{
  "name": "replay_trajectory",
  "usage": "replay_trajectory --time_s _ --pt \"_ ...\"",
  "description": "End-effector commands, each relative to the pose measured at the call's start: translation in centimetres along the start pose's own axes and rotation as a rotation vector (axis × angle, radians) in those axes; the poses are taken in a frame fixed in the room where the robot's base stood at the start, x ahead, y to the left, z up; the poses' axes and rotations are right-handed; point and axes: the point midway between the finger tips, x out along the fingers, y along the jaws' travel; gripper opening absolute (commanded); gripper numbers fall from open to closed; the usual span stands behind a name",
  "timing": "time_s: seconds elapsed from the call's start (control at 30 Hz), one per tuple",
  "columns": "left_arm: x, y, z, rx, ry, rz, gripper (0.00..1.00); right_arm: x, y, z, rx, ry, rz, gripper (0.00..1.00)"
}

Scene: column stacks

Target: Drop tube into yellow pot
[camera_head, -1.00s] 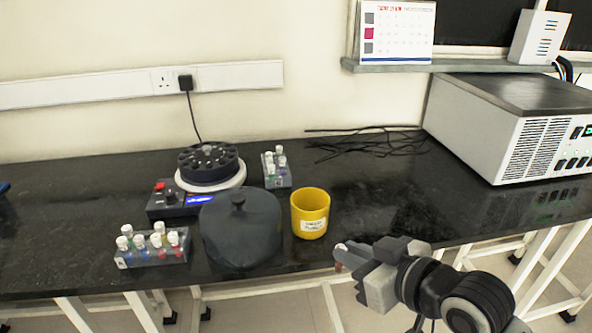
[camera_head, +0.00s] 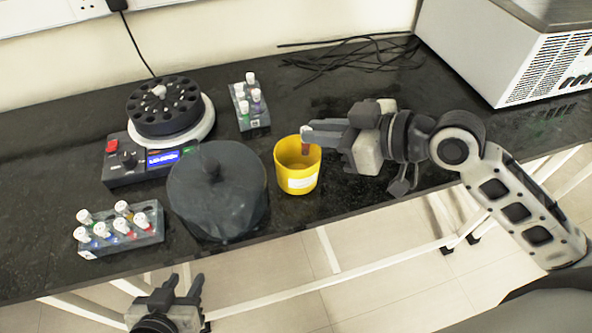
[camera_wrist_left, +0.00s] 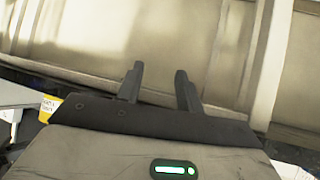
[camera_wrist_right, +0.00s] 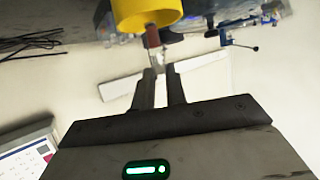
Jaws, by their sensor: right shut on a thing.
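The yellow pot (camera_head: 297,180) with a white label stands near the front edge of the black bench, right of the dark lid. My right gripper (camera_head: 306,136) is shut on a tube (camera_head: 305,149) with a white cap and a reddish body. It holds the tube over the pot's opening, near the right rim. In the right wrist view the tube (camera_wrist_right: 153,42) sits between the fingertips, next to the yellow pot (camera_wrist_right: 146,10). My left gripper (camera_head: 182,284) is open and empty, in front of the bench; its two fingers (camera_wrist_left: 158,85) stand apart in the left wrist view.
A domed dark lid (camera_head: 217,195) stands left of the pot. A centrifuge (camera_head: 165,120) is behind it. Tube racks stand at front left (camera_head: 120,238) and behind the pot (camera_head: 252,118). Black cables (camera_head: 350,60) and a large white machine (camera_head: 535,55) are at back right.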

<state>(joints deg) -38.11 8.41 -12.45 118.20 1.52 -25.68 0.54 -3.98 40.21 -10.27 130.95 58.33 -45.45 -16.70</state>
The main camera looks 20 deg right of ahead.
Motion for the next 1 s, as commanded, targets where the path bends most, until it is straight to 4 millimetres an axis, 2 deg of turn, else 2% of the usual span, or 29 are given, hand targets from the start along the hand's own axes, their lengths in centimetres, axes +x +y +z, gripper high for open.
replay_trajectory --time_s 0.03,0.2,0.6,0.63,0.7,1.0 --pt "0.6 0.0 0.7 -0.005 0.007 0.003 0.36 0.5 0.0 1.2 0.001 0.001 0.000 0.00" --pt "0.8 0.3 0.4 -0.027 0.034 0.016 0.36 0.9 0.0 2.3 0.001 0.001 0.001 0.00" --pt "0.6 0.5 -0.2 -0.041 0.048 0.021 0.36 1.0 0.0 2.5 0.001 0.000 0.001 0.00" --pt "0.6 0.5 -0.1 -0.041 0.048 0.021 0.36 1.0 0.0 2.5 0.000 0.000 0.001 0.19" --pt "0.6 0.5 -0.1 -0.041 0.047 0.021 0.36 1.0 0.0 2.5 0.000 0.000 0.001 0.38" --pt "0.7 0.4 0.1 -0.041 0.043 0.020 0.36 0.9 0.0 2.6 0.000 0.000 0.001 0.39"
